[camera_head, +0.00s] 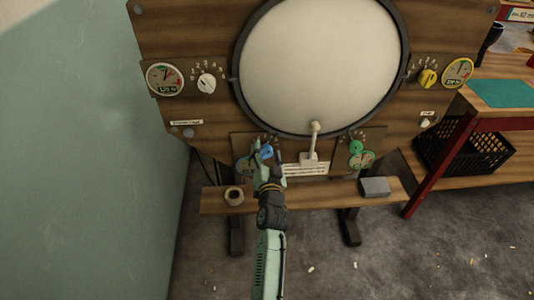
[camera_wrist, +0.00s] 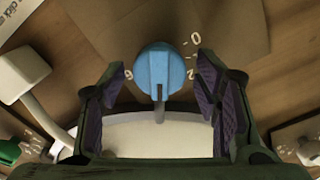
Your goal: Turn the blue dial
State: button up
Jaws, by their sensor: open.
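The blue dial (camera_head: 266,151) is on the lower left of the wooden panel in the head view. In the wrist view the blue dial (camera_wrist: 157,72) is a round knob with a raised ridge, with white numbers around it on a brown plate. My gripper (camera_head: 268,160) is in front of the dial in the head view. In the wrist view my gripper (camera_wrist: 162,88) is open, with one purple-padded finger on each side of the dial. Gaps show between the fingers and the knob. A gauge beside the dial is partly hidden by my gripper in the head view.
A white lever (camera_head: 313,143) stands right of the blue dial, with a green dial (camera_head: 355,147) beyond it. White (camera_head: 207,83) and yellow (camera_head: 428,78) dials sit higher. A shelf (camera_head: 335,191) below holds a small cup (camera_head: 234,195) and a grey block (camera_head: 375,187).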

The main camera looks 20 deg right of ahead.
jog(key=v, duration=0.7)
jog(key=shift+s, duration=0.25)
dwell(0.5)
